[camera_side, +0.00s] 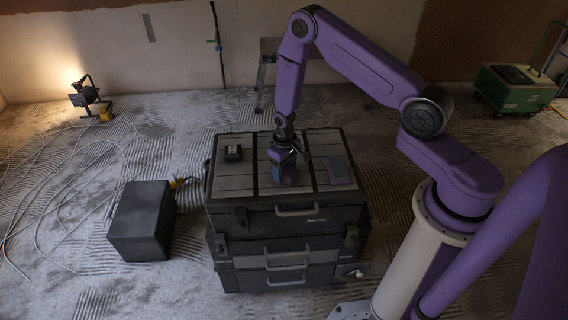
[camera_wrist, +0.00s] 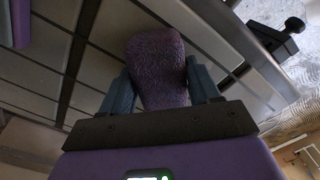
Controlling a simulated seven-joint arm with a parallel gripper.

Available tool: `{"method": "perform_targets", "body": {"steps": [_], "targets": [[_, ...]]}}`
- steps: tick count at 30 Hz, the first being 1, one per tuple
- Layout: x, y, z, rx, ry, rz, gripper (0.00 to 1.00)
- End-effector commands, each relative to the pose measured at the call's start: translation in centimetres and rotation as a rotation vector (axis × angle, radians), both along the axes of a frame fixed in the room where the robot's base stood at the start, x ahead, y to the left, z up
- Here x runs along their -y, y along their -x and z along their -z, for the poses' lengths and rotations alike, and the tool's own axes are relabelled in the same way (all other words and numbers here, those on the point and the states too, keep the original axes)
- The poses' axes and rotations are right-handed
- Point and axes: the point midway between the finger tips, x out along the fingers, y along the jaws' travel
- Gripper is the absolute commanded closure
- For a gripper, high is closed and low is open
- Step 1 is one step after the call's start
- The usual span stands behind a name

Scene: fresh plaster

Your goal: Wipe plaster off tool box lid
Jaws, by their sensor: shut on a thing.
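My gripper (camera_side: 286,176) is low over the middle of the tool box lid (camera_side: 236,183). The lid is flat, with pale grey panels and black ribs, and tops a dark stacked tool box (camera_side: 288,247). In the wrist view, the fingers of my gripper (camera_wrist: 160,88) are shut on a purple, rough-faced sponge-like block (camera_wrist: 157,62). The block is at or just above the lid (camera_wrist: 105,70); I cannot tell if it touches. Plaster is hard to tell from the pale panels.
A grey pad with a purple edge (camera_side: 340,170) lies on the lid's right part. A small black item (camera_side: 233,153) lies on its back left. A black box (camera_side: 143,221) stands left of the tool box. Loose cables (camera_side: 50,200) lie on the floor further left.

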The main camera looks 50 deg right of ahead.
Motion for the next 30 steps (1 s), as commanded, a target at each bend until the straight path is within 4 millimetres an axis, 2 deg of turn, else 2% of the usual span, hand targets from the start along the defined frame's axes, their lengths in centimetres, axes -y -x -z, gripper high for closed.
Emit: {"method": "perform_targets", "body": {"steps": [7,14,30], "targets": [[-1.6,1.7,0.0,-0.001,0.000,-0.003,0.67],[-2.9,0.1,0.0,0.001,0.000,-0.001,0.67],[0.8,-3.4,0.0,0.002,0.000,0.002,0.67]]}}
